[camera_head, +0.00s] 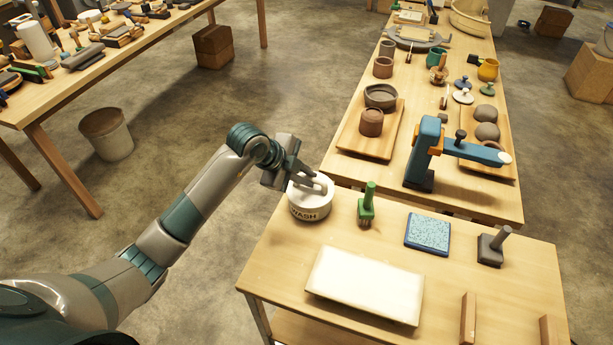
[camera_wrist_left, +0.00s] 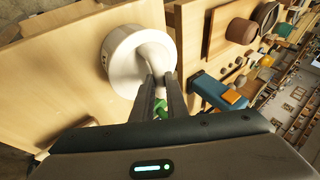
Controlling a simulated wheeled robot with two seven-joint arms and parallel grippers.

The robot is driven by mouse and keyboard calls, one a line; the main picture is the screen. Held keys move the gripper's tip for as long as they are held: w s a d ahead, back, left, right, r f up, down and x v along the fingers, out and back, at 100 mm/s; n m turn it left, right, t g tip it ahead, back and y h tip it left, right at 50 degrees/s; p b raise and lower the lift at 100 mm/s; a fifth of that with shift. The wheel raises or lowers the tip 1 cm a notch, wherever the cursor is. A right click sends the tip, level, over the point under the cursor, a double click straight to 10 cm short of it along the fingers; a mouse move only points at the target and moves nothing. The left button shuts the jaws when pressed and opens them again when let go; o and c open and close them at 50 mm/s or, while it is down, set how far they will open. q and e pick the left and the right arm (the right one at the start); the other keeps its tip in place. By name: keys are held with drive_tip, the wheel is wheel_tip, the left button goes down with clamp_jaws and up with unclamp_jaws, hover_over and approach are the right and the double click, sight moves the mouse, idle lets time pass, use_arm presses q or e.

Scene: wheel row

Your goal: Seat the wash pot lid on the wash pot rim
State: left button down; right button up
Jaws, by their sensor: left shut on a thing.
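The white wash pot (camera_head: 310,209), marked WASH, stands near the far left corner of the near table. My left gripper (camera_head: 308,182) is above the pot and shut on the pale handle of the wash pot lid (camera_head: 322,184). In the left wrist view the round whitish lid (camera_wrist_left: 124,48) lies over the pot, and its handle rises between my left fingertips (camera_wrist_left: 162,82). The lid is at or just above the rim; I cannot tell whether it touches all round. The fingers partly hide the lid in the head view. My right gripper is not in view.
A green-handled tool (camera_head: 367,204) stands close right of the pot. A blue sponge-like pad (camera_head: 428,233), a grey stamp-like tool (camera_head: 492,246) and a white slab (camera_head: 365,285) share the table. A blue lamp-like device (camera_head: 424,155) stands on the table behind.

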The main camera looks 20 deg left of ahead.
use_arm(q)
drive_tip(key=shift+f, duration=0.5)
idle(0.8)
idle(0.9)
drive_tip(key=c, duration=1.9)
unclamp_jaws()
drive_tip(key=shift+r, duration=0.15)
drive_tip(key=shift+p+v, duration=1.7)
drive_tip(key=shift+p, duration=0.05)
drive_tip(key=o, duration=0.5)
drive_tip(key=shift+o, duration=0.2)
